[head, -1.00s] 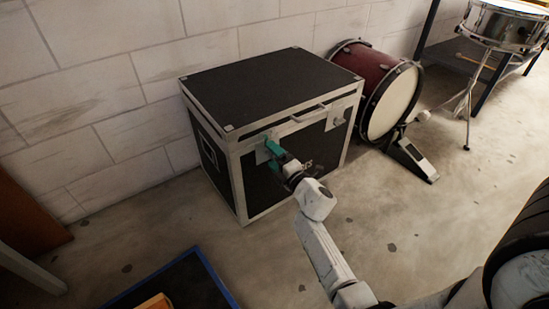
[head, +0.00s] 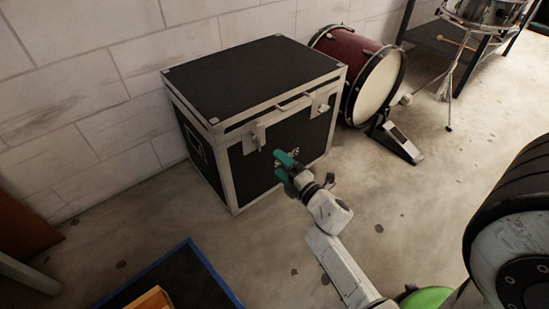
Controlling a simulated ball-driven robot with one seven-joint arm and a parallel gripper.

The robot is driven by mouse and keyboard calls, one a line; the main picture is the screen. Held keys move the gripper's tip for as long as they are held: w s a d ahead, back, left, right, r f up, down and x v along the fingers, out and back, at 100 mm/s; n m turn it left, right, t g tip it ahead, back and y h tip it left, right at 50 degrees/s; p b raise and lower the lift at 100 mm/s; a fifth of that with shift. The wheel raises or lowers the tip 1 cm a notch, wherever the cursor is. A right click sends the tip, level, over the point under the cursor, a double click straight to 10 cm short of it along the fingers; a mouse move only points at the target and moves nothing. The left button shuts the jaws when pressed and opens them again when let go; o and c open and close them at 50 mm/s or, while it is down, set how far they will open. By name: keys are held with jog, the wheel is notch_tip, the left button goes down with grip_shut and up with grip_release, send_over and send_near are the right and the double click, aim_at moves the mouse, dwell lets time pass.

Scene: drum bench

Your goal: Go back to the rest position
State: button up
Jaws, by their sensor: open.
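My gripper (head: 284,166) has teal fingers and is open and empty. It is held in front of the black flight case (head: 215,165), a little below and to the right of its left latch (head: 254,137). In this view the fingers overlap the front face of the case, with a visible gap to the latch. The case has a black lid and metal edges, and the lid looks down. A second latch (head: 320,103) sits near the right end of the front. My arm comes up from the lower right.
A red bass drum (head: 343,46) with a pedal (head: 402,146) stands right of the case. A snare drum (head: 487,12) on a stand and a dark bench (head: 432,42) are farther right. A blue-edged mat (head: 184,275) bears a wooden item (head: 150,299) at lower left. Floor between is clear.

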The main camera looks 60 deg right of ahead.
jog(key=shift+s+a, duration=0.1)
jog(key=shift+s, duration=0.1)
dwell(0.6)
jog(key=s+a+f+m+g+y, duration=0.2)
jog(key=s+a+m+g, duration=0.25)
jog(key=a, duration=0.35)
jog(key=s+a+f+m+g+y, duration=0.1)
jog(key=s+a+m+g+y, duration=0.3)
jog(key=a, duration=0.4)
jog(key=s+a+f+m+g+y, duration=0.1)
jog(key=s+a+f+m+g, duration=0.1)
jog(key=s+a+m+g, duration=0.35)
notch_tip(320, 180, up, 35)
jog(key=w+a+g+p, duration=0.1)
jog(key=a+p, duration=0.1)
jog(key=p, duration=3.2)
jog(key=shift+a+y+p, duration=0.3)
jog(key=shift+p, duration=0.05)
